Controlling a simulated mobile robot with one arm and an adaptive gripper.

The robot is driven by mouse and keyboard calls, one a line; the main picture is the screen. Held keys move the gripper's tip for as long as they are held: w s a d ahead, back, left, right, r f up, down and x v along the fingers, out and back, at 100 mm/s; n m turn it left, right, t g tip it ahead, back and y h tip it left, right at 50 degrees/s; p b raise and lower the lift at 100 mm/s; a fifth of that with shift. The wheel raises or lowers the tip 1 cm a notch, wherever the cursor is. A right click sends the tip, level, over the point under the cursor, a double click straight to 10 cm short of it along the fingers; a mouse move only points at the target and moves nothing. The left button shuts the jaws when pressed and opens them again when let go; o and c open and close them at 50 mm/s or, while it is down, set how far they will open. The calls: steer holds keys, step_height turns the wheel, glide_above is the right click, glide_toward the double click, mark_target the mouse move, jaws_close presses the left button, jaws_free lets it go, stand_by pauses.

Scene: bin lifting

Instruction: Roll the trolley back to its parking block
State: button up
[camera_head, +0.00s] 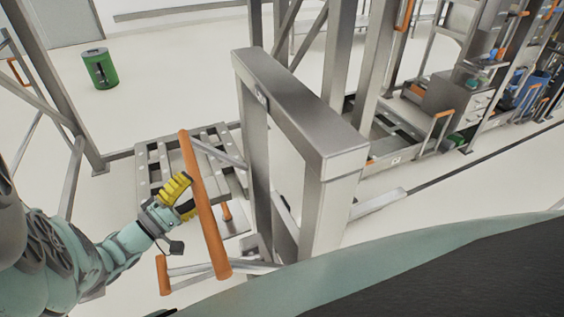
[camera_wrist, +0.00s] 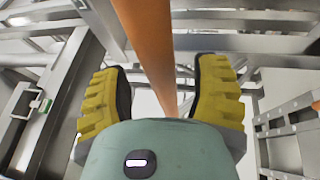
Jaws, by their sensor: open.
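A long orange handle bar (camera_head: 203,205) stands tilted in front of a low metal frame with a roller deck (camera_head: 154,180), which looks like the trolley. My gripper (camera_head: 187,196) has yellow fingers and is at the left of the bar in the head view. In the wrist view the orange bar (camera_wrist: 153,45) runs between the two spread fingers (camera_wrist: 163,75), with a gap on both sides. I cannot tell how deep it sits between them. I cannot pick out the parking block with certainty.
A big grey metal frame (camera_head: 300,105) stands right of the handle. A green bin (camera_head: 100,69) is at the back left. Racks with carts and a drawer unit (camera_head: 455,98) line the right. A short orange bar (camera_head: 164,275) is low near my arm. Floor (camera_head: 190,70) at the back is clear.

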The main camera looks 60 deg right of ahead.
steer(key=shift+x, duration=1.85)
steer(key=shift+o, duration=0.2)
steer(key=c, duration=1.1)
steer(key=shift+d, duration=0.1)
